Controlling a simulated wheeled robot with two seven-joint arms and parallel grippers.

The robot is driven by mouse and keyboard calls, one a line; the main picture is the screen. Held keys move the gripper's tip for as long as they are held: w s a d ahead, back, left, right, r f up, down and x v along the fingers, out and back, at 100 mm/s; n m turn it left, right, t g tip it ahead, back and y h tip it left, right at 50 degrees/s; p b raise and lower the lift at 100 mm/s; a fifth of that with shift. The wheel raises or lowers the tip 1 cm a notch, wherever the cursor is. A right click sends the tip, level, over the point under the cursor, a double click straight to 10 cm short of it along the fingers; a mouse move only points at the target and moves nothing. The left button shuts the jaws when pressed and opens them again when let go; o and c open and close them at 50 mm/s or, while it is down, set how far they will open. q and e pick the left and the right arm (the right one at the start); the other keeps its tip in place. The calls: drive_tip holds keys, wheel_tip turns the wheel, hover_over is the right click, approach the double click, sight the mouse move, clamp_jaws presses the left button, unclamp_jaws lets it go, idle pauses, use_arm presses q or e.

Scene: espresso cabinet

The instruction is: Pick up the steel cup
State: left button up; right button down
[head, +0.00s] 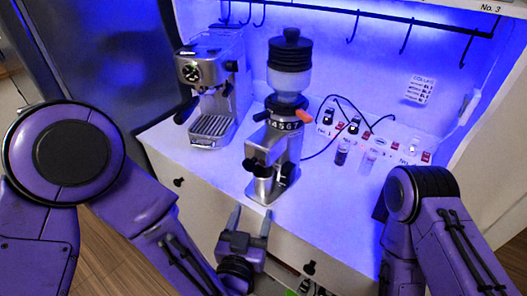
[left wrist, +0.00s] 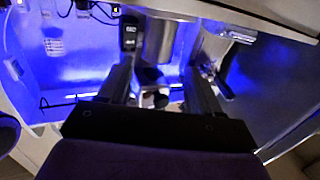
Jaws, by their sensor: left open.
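The steel cup (head: 263,189) stands upright at the base of the coffee grinder (head: 285,130), near the counter's front edge. Its top is partly hidden by the grinder's dark knobs. My left gripper (head: 250,217) is in front of the cup and just beyond the counter edge, fingers open and pointing toward it. The gripper is empty and a small gap separates it from the cup. In the left wrist view, the open fingers (left wrist: 160,82) frame the grinder's metal parts, and I cannot clearly make out the cup. My right arm shows at the right, but its gripper is out of view.
An espresso machine (head: 212,85) stands left of the grinder. Small jars (head: 342,156) and labelled switches stand to the right, with a black cable behind. A hook rail (head: 360,13) runs above. The white counter (head: 320,205) is clear right of the cup.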

sight(261, 183)
use_arm(q)
drive_tip(key=p+x, duration=0.1)
drive_tip(key=x, duration=0.2)
drive_tip(key=r+p+x, duration=0.1)
drive_tip(key=p+x, duration=0.1)
drive_tip(key=x, duration=0.1)
drive_tip(key=p+x, duration=0.1)
drive_tip(key=x, duration=0.3)
drive_tip(key=shift+r, duration=0.25)
drive_tip(key=shift+w, duration=0.15)
drive_tip(key=c, duration=0.7)
